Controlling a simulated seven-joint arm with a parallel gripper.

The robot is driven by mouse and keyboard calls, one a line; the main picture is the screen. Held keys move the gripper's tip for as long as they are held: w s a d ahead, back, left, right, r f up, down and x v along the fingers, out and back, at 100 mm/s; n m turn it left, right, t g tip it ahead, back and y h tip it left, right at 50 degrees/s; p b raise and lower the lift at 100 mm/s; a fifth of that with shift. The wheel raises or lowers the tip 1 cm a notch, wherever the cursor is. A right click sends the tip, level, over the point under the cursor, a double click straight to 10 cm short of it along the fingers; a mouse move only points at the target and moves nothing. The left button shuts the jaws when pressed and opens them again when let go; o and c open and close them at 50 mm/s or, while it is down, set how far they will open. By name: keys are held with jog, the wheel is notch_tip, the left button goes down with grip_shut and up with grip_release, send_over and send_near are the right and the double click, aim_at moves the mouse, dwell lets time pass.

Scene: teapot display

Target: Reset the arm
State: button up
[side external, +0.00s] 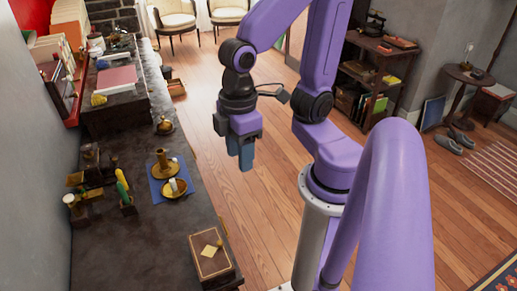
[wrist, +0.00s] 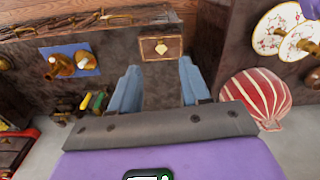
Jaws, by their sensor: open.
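My gripper (side external: 246,155) hangs fingers down over the wooden floor, to the right of the dark counter (side external: 205,215) in the side view, apart from it. In the wrist view its two blue-grey fingers (wrist: 158,66) stand wide apart with nothing between them. A wooden box with a pale diamond on its lid (side external: 209,256) sits at the counter's near end. The box also shows beyond the fingertips in the wrist view (wrist: 161,57). A brass candlestick (side external: 161,165) and a brass dish (side external: 174,190) rest on a blue cloth (side external: 158,192).
Several small bottles and dark objects (side external: 95,195) crowd the counter's left side. A small brass object (side external: 165,126) stands farther back. The wrist view shows a red striped round object (wrist: 258,95) and floral plates (wrist: 282,28) at right. Open floor (side external: 245,205) lies beside the counter.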

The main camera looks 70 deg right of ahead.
jog(key=s, duration=0.1)
jog(key=s+d+n, duration=0.2)
jog(key=shift+s+d+f, duration=0.15)
jog(key=shift+f, duration=0.1)
